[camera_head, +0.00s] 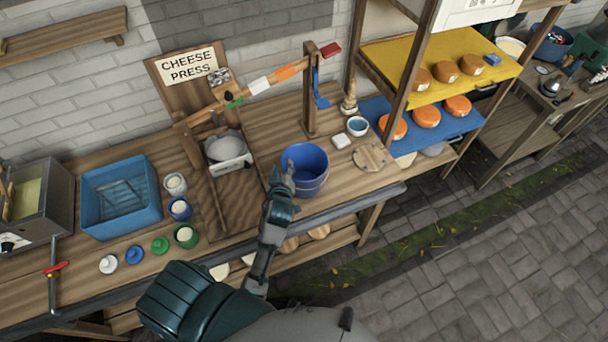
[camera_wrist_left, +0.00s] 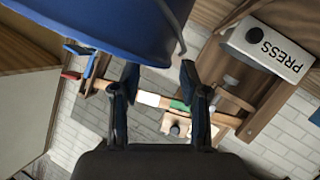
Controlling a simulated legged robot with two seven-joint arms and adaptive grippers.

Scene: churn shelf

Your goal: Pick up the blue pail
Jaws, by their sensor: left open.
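The blue pail (camera_head: 308,168) stands upright on the wooden bench near its front edge, to the right of the cheese press. My left gripper (camera_head: 280,180) is at the pail's left side in the head view and hides part of its wall. In the left wrist view the pail (camera_wrist_left: 95,25) fills the upper left. I cannot tell whether a finger touches the pail. A thin handle shows along the pail's side. My right gripper is not in view.
The cheese press (camera_head: 228,150) stands left of the pail. A small bowl (camera_head: 357,126), a white block (camera_head: 341,141) and a round wooden board (camera_head: 370,157) lie to the right. A blue tub (camera_head: 120,222), cups and lids are on the left. A shelf with orange cheeses stands at right.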

